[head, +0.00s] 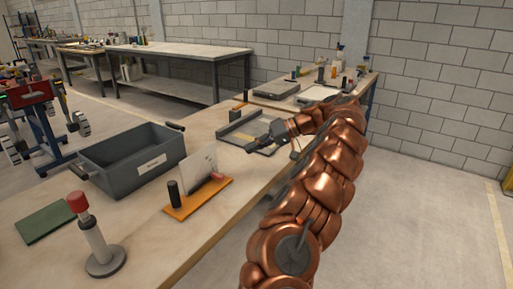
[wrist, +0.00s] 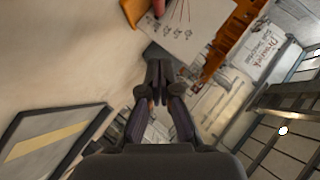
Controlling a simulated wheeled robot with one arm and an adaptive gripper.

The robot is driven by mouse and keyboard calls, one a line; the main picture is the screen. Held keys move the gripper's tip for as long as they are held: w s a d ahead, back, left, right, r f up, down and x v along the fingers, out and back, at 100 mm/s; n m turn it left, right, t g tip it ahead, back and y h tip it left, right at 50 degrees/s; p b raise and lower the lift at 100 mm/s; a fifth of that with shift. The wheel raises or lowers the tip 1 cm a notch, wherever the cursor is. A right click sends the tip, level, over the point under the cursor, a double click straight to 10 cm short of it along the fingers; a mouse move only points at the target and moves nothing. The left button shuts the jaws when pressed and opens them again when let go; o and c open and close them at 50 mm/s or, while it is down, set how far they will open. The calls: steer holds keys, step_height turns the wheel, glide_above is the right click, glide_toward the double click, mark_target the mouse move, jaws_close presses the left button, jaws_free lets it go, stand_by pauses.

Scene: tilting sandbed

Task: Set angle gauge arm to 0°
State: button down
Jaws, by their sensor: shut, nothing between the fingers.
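The angle gauge looks to be the white upright panel (head: 200,166) on an orange base (head: 190,206), with a dark cylinder (head: 173,194) at its left end and a red part (head: 217,177) at its right. I cannot read the arm's angle. My gripper (head: 250,148) is shut and empty, above the bench behind and right of the gauge. Its fingers (wrist: 160,72) point toward the panel, apparently apart from it.
A grey bin (head: 125,165) stands left of the gauge. A red-topped post (head: 103,258) and green plate (head: 45,223) are in front. A shallow dark-framed tray (head: 232,130) with a yellow strip lies under my gripper. Bare bench lies between tray and gauge.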

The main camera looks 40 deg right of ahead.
glide_above(229, 179)
steer(key=d, duration=0.2)
steer(key=f, duration=0.3)
steer(key=shift+w+d+f, duration=0.15)
steer(key=shift+w+f, duration=0.05)
steer(key=shift+w, duration=0.15)
steer(key=shift+s+a+f, duration=0.2)
steer(key=shift+a+f, duration=0.45)
steer(key=shift+a, duration=0.05)
steer(key=shift+s+a+f, duration=0.2)
steer(key=shift+a+f, duration=0.45)
steer(key=shift+a, duration=0.05)
steer(key=shift+f, duration=0.1)
steer(key=shift+w+d+f+y+b, duration=0.15)
steer(key=shift+f+y+b, duration=0.15)
steer(key=shift+f+b, duration=0.25)
steer(key=shift+f+m+b, duration=0.3)
steer(key=shift+f+b, duration=0.05)
steer(key=shift+b, duration=0.4)
steer(key=shift+d, duration=0.1)
steer(key=shift+r, duration=0.3)
steer(key=shift+r, duration=0.6)
